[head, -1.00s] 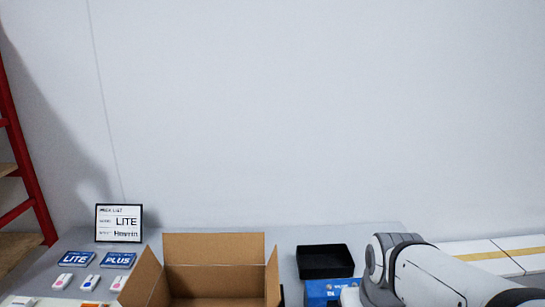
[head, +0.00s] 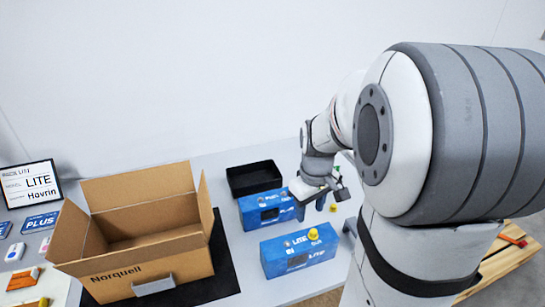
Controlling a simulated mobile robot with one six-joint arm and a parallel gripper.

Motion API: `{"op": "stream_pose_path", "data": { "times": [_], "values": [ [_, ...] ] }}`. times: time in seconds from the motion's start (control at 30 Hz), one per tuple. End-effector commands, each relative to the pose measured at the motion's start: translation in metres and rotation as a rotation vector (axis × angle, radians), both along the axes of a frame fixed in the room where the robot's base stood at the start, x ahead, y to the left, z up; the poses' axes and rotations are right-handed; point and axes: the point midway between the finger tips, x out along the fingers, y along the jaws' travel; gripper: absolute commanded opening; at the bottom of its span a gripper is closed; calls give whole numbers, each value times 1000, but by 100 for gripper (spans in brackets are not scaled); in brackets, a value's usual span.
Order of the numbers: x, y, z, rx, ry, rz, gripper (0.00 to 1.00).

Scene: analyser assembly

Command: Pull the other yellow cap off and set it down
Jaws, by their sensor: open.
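A blue analyser box (head: 294,257) marked "LITE" stands at the front of the table, with a yellow cap (head: 313,234) on its top near the right end. A second blue box (head: 262,212) stands behind it, its right end partly hidden by my arm. A small yellow piece (head: 333,208), which looks like a cap, is at the table to the right of that box, beside my gripper. My gripper (head: 332,197) is open, above and behind the front box's cap and apart from it. The small size hides whether anything lies between the fingers.
A black tray (head: 254,178) sits behind the boxes. An open cardboard box (head: 135,270) stands on a dark mat (head: 221,262) to the left. A "LITE" sign (head: 30,186) is at far left. A wooden pallet (head: 497,265) is at right. My arm covers much of the right side.

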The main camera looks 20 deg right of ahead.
Motion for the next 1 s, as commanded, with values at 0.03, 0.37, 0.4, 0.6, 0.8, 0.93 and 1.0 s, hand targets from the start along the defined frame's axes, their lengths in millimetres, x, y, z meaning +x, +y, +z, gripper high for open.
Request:
{"op": "stream_pose_path", "data": {
  "times": [0.03,0.37,0.4,0.6,0.8,0.93,1.0],
  "values": [
    [6,-10,-10,4,19,14,45],
    [16,-29,-37,13,50,67,45],
    [16,-29,-42,13,52,67,45],
    [16,-29,-73,14,53,67,45],
    [16,-29,-97,14,51,66,45],
    [16,-29,-104,12,49,66,45],
    [16,-29,-106,12,48,66,45]
  ]
}}
